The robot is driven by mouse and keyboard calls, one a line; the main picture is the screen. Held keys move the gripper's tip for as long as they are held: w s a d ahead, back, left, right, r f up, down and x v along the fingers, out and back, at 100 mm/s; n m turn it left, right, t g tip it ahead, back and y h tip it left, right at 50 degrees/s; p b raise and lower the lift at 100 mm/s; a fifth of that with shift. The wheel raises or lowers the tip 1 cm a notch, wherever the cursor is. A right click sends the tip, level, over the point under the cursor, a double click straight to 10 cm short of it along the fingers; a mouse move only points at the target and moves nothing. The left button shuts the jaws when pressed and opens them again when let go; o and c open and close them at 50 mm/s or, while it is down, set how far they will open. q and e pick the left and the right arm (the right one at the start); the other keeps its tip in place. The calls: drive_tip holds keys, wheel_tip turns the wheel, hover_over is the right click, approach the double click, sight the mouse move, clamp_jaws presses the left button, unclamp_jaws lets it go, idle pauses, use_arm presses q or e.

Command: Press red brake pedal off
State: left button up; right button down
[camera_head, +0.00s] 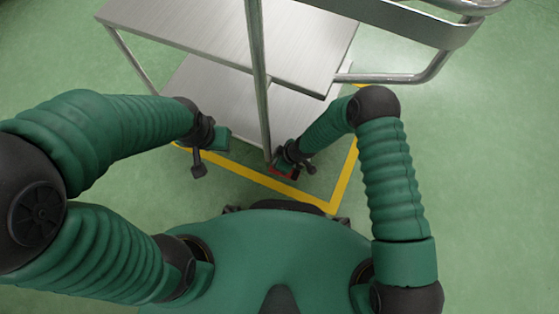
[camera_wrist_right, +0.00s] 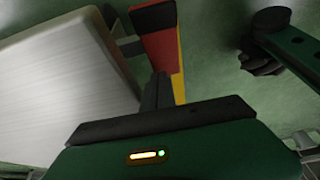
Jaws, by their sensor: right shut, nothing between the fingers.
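The red brake pedal (camera_head: 287,174) is low at the near corner of the metal cart, by the foot of its upright post. It is mostly covered by my right gripper (camera_head: 278,166) in the head view. In the right wrist view the pedal (camera_wrist_right: 158,42) is a red plate with a dark far end. My right gripper (camera_wrist_right: 158,88) is shut and empty, its fingertips at the pedal's near end. I cannot tell whether they touch it. My left gripper (camera_head: 200,165) hangs left of the pedal, beside the cart's lower shelf; its jaws are unclear.
The cart has an upper shelf (camera_head: 225,35), a lower shelf (camera_head: 222,95) and a thin upright post (camera_head: 259,80) close to my right gripper. A metal handle rail (camera_head: 395,78) juts out at right. Yellow tape (camera_head: 250,178) marks the green floor, which is clear at right.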

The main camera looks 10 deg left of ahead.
drive_tip(key=shift+a+f, duration=0.25)
drive_tip(key=shift+f, duration=0.05)
idle(0.5)
drive_tip(key=p+v, duration=0.9)
drive_tip(key=v, duration=0.7)
drive_tip(key=shift+d+r+p, duration=0.2)
drive_tip(key=shift+r+p, duration=0.2)
